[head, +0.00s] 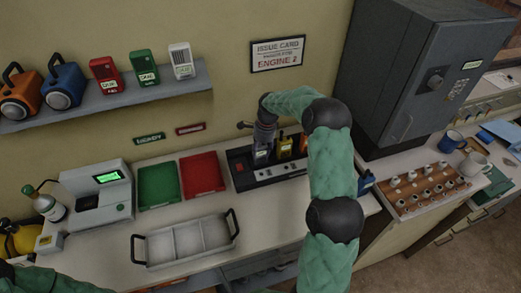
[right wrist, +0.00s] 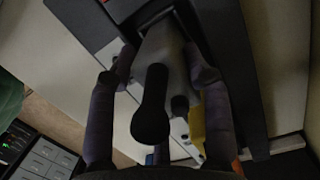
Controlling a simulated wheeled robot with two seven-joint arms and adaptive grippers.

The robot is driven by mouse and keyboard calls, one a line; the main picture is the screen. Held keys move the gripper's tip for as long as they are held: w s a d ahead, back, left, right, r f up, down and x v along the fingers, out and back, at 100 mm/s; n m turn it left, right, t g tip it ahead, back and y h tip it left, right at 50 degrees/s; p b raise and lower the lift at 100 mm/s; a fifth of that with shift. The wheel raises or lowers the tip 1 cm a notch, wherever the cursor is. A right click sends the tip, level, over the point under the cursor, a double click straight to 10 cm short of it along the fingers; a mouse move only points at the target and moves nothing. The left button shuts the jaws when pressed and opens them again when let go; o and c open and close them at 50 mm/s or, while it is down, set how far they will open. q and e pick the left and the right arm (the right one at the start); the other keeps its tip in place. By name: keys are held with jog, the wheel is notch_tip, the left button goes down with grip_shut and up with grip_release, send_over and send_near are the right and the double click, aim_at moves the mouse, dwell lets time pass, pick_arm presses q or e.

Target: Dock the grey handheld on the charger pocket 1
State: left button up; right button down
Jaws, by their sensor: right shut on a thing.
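The grey handheld (head: 261,155) is upright at the left part of the dark charger (head: 266,180), just right of a red patch on it. My right gripper (head: 262,138) is shut on the handheld from above. In the right wrist view the grey handheld (right wrist: 168,55) lies between both fingers, its black antenna (right wrist: 150,112) and knob pointing at the camera. The dark charger body (right wrist: 245,70) is beside it. I cannot tell whether its foot is fully seated in the pocket. My left gripper is out of the head view.
A yellow handheld (head: 284,148) stands in the charger close right of the grey one, with an orange one (head: 303,141) beyond. A red tray (head: 202,175), a green tray (head: 158,185) and a white handled tray (head: 187,242) lie left. A blue handheld (head: 366,181) stands right of my arm.

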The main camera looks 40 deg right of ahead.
aim_at(265, 146)
jog(key=c, duration=0.5)
grip_release()
jog(key=shift+f, duration=0.1)
jog(key=shift+c, duration=0.2)
notch_tip(265, 146, up, 12)
jog(key=d, duration=0.1)
jog(key=shift+s+d+p, duration=0.35)
jog(key=shift+p, duration=0.1)
jog(key=shift+r, duration=0.2)
